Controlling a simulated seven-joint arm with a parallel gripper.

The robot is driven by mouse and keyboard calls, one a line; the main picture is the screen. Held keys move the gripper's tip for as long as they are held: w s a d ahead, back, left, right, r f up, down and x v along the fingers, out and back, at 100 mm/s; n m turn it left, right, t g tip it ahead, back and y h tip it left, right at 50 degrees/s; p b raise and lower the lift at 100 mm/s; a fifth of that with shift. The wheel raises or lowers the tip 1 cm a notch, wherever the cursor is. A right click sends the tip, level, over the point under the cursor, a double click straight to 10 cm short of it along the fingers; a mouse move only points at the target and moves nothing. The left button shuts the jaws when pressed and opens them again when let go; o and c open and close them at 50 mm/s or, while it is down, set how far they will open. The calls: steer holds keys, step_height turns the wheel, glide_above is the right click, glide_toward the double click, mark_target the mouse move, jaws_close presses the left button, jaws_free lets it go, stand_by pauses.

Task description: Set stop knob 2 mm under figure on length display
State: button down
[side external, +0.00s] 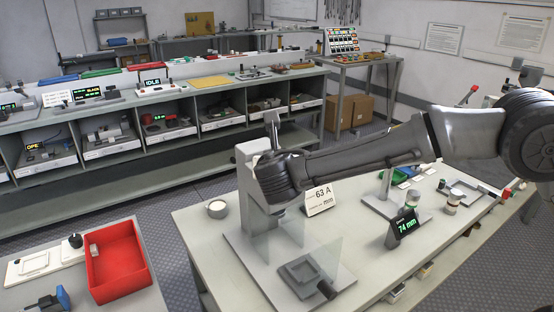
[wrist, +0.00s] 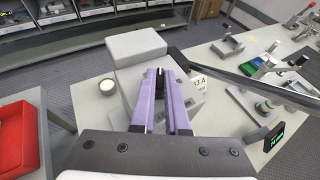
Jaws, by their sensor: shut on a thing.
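The length display (side external: 404,228) is a small dark box with green figures reading 74 mm. It also shows at the right of the wrist view (wrist: 274,136), where I cannot read it. My gripper (wrist: 164,76) has purple fingers close together beside the grey head (wrist: 136,46) of the bench press. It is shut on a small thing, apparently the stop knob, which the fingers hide. In the side view my wrist covers the press column (side external: 252,200), and my fingertips are hidden.
A white card (side external: 320,198) reading 63 A stands behind the press. A clear guard (side external: 322,252) and black handle (side external: 326,289) are in front. A white round pot (side external: 217,209) is left. A red bin (side external: 118,262) sits on the left bench. A dark bar (wrist: 245,82) crosses the wrist view.

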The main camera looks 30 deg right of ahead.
steer(key=m+g+h, duration=0.1)
steer(key=m, duration=0.1)
steer(key=m+g+h, duration=0.1)
steer(key=h, duration=0.1)
steer(key=m+g+h, duration=0.1)
steer(key=m+g, duration=0.1)
steer(key=shift+w+a+m, duration=0.3)
steer(key=shift+w, duration=0.05)
steer(key=shift+w+r+m+g+h, duration=0.1)
steer(key=shift+m+g+h, duration=0.9)
steer(key=shift+m+g, duration=0.55)
steer(key=shift+r+g, duration=0.1)
steer(key=shift+g, duration=0.45)
steer(key=c, duration=0.9)
jaws_free()
